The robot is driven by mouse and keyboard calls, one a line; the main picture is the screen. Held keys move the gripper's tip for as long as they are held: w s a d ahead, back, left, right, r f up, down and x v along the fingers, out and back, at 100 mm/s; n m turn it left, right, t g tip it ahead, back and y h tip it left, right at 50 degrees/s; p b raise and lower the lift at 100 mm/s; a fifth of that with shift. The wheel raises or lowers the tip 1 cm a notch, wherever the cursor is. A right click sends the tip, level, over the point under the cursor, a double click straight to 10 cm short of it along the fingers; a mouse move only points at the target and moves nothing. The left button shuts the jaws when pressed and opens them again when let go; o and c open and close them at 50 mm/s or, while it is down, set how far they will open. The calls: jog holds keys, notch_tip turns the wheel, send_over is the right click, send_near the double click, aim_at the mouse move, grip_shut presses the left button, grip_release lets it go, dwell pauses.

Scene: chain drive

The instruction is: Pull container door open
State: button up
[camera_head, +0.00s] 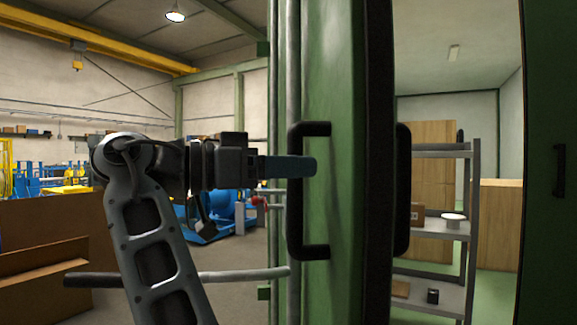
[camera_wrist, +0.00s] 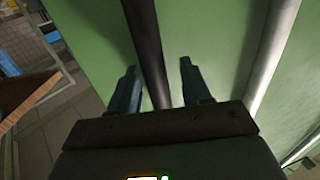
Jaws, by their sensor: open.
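The green container door (camera_head: 340,80) stands swung partly open in the head view, seen at a steep angle. Its black D-shaped handle (camera_head: 308,250) is on the near face. My gripper (camera_head: 312,167) reaches in from the left at about the handle's mid-height. In the wrist view, my gripper (camera_wrist: 158,66) is open, with one blue finger on each side of the dark handle bar (camera_wrist: 146,35). The bar passes between the fingers without being clamped; whether a finger touches it I cannot tell. The green door face (camera_wrist: 205,30) lies behind it.
Through the opening on the right are a grey shelf (camera_head: 440,153) with small items and wooden panels (camera_head: 500,225). A dark green panel with another handle (camera_head: 560,170) stands at the far right. A brown wooden box (camera_head: 45,240) is at the left. Grey bars run along the door's edge.

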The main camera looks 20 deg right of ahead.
jog(key=a+b, duration=0.1)
jog(key=a, duration=0.6)
jog(key=shift+w+a, duration=0.25)
jog(key=shift+a, duration=0.15)
